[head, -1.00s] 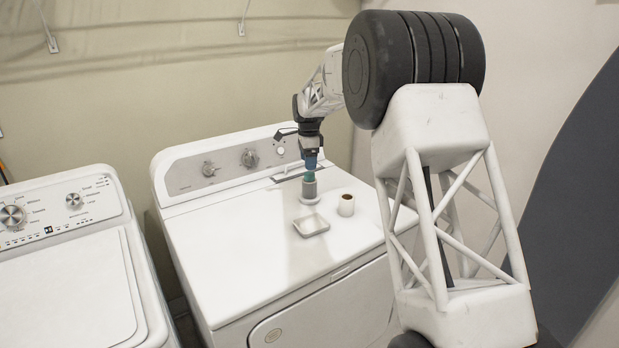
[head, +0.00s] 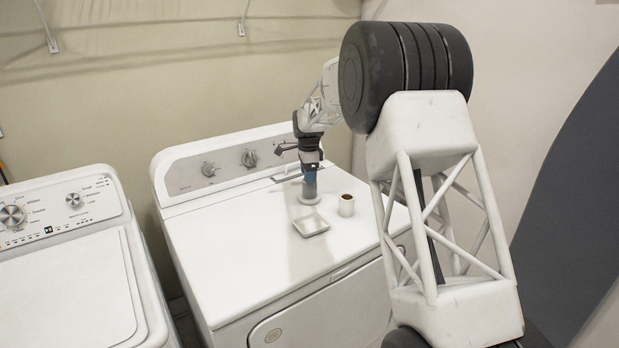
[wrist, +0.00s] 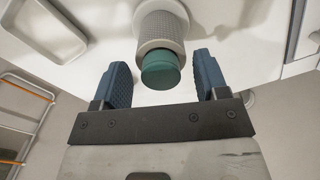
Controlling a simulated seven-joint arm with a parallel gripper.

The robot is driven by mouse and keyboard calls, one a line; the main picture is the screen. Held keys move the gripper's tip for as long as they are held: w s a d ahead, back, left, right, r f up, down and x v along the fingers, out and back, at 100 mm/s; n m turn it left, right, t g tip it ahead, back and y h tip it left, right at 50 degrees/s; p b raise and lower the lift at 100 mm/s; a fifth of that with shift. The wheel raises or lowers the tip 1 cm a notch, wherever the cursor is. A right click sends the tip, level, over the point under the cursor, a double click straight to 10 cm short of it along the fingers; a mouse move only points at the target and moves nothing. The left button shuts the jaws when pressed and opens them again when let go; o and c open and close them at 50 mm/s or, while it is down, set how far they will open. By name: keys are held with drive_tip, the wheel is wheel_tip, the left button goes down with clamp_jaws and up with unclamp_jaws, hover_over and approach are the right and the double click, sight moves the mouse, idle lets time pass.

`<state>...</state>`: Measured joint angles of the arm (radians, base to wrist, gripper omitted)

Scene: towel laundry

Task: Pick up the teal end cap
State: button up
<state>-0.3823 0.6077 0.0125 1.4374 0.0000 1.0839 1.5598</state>
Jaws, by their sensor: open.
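The teal end cap (wrist: 160,70) is on the end of a grey ribbed cylinder (wrist: 161,28) in the wrist view. In the head view the grey cylinder (head: 309,190) stands upright on a round white base on the dryer top, and the cap is hidden by my gripper. My gripper (wrist: 162,76) is open, with one blue finger on each side of the cap and a visible gap to both. In the head view my gripper (head: 310,177) is right over the top of the cylinder, pointing down.
A small white square tray (head: 311,226) lies in front of the cylinder. A white cup-like roll with a brown inside (head: 346,205) stands to its right. The dryer's control panel (head: 225,165) rises behind. The front left of the dryer top (head: 235,260) is clear.

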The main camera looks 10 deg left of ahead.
drive_tip(key=c, duration=1)
drive_tip(key=shift+o, duration=0.2)
drive_tip(key=shift+r, duration=0.15)
drive_tip(key=shift+r, duration=1.7)
drive_tip(key=s+d, duration=0.3)
drive_tip(key=s, duration=0.4)
drive_tip(key=s+d+r, duration=0.1)
drive_tip(key=s+d, duration=0.1)
drive_tip(key=s, duration=0.5)
drive_tip(key=shift+s+d+r, duration=0.15)
drive_tip(key=shift+s+d, duration=0.25)
